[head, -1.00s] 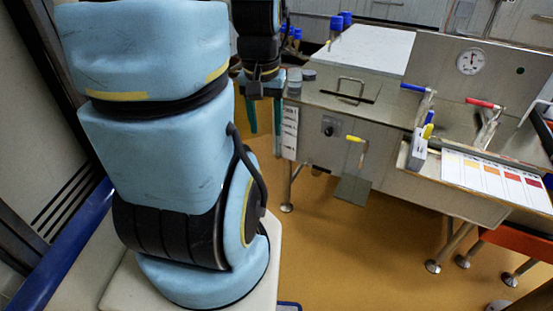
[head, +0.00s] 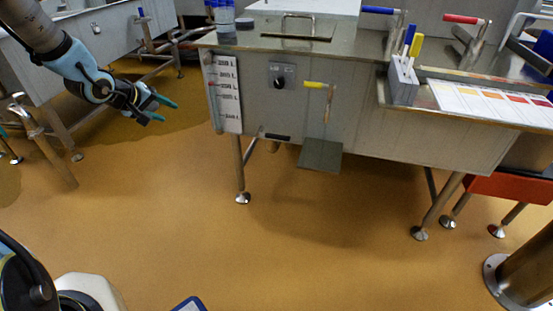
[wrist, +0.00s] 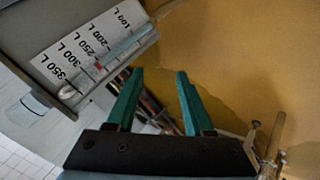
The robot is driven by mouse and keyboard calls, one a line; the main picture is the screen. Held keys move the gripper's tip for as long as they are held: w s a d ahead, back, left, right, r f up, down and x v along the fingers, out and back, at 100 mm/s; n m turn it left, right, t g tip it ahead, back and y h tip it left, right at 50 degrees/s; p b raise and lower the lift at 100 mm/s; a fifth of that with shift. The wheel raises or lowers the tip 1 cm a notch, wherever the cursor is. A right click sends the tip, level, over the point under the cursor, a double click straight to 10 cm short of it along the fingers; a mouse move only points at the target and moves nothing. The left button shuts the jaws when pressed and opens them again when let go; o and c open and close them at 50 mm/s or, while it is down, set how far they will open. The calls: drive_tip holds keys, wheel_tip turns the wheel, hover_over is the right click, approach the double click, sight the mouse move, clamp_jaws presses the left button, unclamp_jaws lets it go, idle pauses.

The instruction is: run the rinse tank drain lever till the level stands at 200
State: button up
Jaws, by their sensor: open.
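The tank (head: 255,120) stands right of centre in the head view. A yellow-handled lever (head: 318,85) points left on its front, above a grey sloping plate (head: 320,155); I cannot read whether it is open. A level gauge (head: 226,92) is at the front's left end. In the wrist view the gauge strip (wrist: 85,50) has litre marks from 350 down past 200, with a red mark (wrist: 98,67) in the clear tube near 250. My gripper (head: 168,110) is open and empty, left of the gauge and apart from it. Its green fingers (wrist: 160,75) show in the wrist view.
A black knob (head: 281,78) sits between gauge and lever. Blue (head: 378,10) and red (head: 462,18) handles stand on top. A pen holder (head: 403,88) and colour chart (head: 485,100) are at the right. Another tank (head: 95,50) is at the left.

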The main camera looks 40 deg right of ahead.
drive_tip(key=s+d+f+g+h+b, duration=0.3)
drive_tip(key=s+d+f+h+b, duration=0.2)
drive_tip(key=d+f+b, duration=0.5)
drive_tip(key=g+h+b, duration=0.3)
drive_tip(key=g+b, duration=0.1)
drive_tip(key=g, duration=0.1)
approach(275, 138)
drive_tip(key=shift+n, duration=0.3)
drive_tip(key=b+x, duration=0.3)
drive_tip(key=x, duration=0.8)
clamp_jaws()
